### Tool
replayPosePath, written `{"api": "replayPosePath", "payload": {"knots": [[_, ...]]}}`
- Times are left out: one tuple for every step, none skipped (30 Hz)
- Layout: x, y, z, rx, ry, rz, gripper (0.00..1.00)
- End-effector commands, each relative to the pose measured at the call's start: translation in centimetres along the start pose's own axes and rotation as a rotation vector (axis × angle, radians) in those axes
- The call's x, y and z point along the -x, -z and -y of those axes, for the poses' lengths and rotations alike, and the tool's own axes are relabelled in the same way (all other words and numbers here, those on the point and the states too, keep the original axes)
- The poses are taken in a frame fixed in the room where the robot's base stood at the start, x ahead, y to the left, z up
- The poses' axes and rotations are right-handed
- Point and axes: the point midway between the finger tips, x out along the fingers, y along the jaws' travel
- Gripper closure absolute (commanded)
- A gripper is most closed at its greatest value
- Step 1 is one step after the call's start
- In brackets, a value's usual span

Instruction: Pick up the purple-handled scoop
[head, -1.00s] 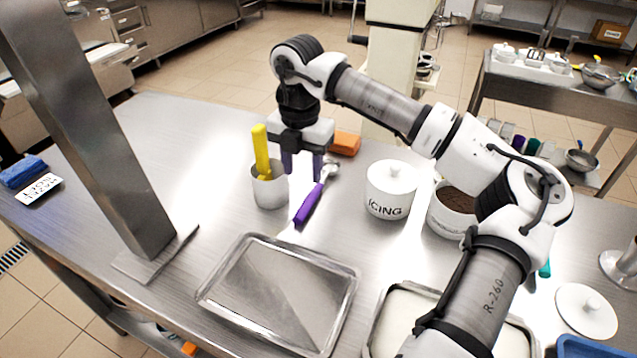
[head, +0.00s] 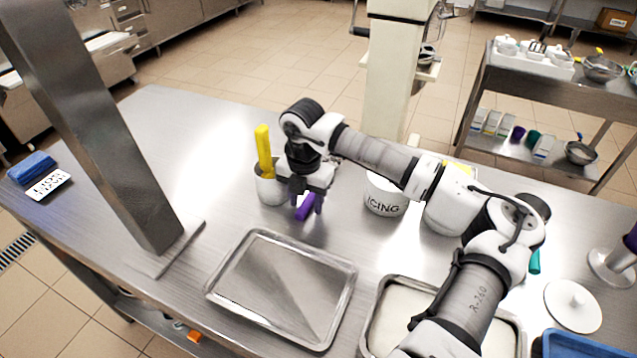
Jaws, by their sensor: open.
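The purple-handled scoop lies on the steel table. Only part of its purple handle (head: 304,208) shows, between and just below my gripper's fingers. Its metal end is hidden behind my gripper. My gripper (head: 307,207) points down over the handle with its fingers apart, low over the table. I cannot tell whether the fingers touch the handle.
A metal cup (head: 270,187) with a yellow-handled tool (head: 264,150) stands close left of my gripper. The white icing tub (head: 384,200) stands to the right, partly behind my arm. An empty metal tray (head: 283,285) lies in front. A steel post (head: 105,130) rises at left.

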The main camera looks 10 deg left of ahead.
Motion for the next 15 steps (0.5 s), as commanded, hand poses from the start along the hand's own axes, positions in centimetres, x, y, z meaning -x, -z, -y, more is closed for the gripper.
{"api": "replayPosePath", "payload": {"knots": [[-0.01,-0.01,0.01,0.0,0.0,0.0,0.55],[0.0,-0.01,0.01,0.0,0.0,0.0,0.55],[0.0,-0.01,0.01,0.0,0.0,0.0,0.59],[0.0,-0.01,0.01,0.0,0.0,0.0,0.63],[0.01,-0.01,0.01,0.0,0.0,0.0,0.67],[0.01,-0.01,0.01,0.0,0.0,0.0,0.72],[0.02,-0.01,0.01,0.0,0.0,0.0,0.76],[0.02,-0.02,0.02,-0.001,0.001,0.0,0.8],[0.02,-0.02,0.01,0.0,0.001,0.0,0.85],[0.03,-0.02,0.01,-0.001,0.001,0.0,0.89],[0.03,-0.02,0.01,-0.001,0.001,0.0,0.93],[0.03,-0.02,0.01,-0.001,0.001,0.0,0.98],[0.04,-0.02,0.01,-0.001,0.001,0.0,1.0],[0.05,-0.03,0.01,-0.001,0.0,0.001,1.0],[0.05,-0.03,0.01,-0.001,0.0,0.001,1.0]]}}
